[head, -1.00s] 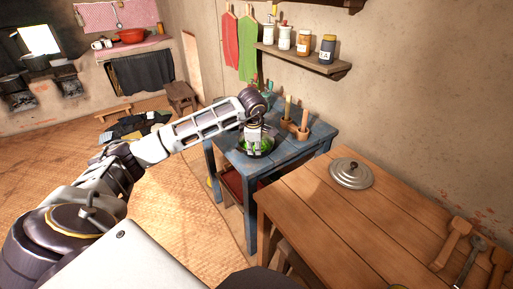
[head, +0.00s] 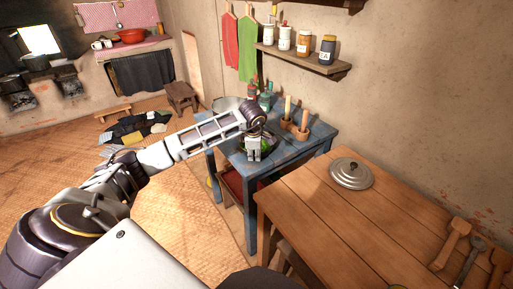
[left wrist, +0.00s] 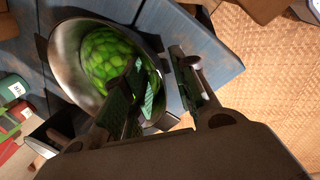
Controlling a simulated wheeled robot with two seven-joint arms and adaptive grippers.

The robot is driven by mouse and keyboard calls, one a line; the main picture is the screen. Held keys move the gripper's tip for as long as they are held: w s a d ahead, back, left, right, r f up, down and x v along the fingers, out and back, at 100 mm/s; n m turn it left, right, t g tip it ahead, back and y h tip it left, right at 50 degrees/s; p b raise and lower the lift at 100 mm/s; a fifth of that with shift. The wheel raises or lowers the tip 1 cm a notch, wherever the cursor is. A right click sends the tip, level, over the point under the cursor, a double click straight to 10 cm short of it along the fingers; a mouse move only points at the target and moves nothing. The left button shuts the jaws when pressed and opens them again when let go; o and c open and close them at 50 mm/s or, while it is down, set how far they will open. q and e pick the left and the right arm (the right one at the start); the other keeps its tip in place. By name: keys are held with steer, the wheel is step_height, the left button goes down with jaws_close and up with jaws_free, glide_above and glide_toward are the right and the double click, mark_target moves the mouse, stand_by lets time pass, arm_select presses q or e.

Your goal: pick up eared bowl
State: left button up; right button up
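The eared bowl (left wrist: 62,62) is a shiny metal bowl on the blue table, holding green pieces (left wrist: 102,62), in the left wrist view. In the head view it is mostly hidden behind my left gripper (head: 254,156); a little green shows beside it. In the left wrist view my left gripper (left wrist: 160,82) is open, one finger over the inside of the bowl and the other outside its near rim. The rim lies between the fingers; I cannot tell whether they touch it. My right gripper is in neither view.
The blue table (head: 290,153) also bears a wooden candle holder (head: 301,130), bottles (head: 264,97) and a grey pot (head: 225,103). A wooden table (head: 340,225) with a metal lid (head: 351,173) stands in front. A shelf (head: 305,60) with jars is above.

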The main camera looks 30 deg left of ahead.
arm_select(q)
steer(key=shift+w+a+f, duration=0.1)
steer(key=shift+w+f, duration=0.1)
steer(key=shift+f, duration=0.5)
jaws_close()
steer(key=shift+r, duration=0.1)
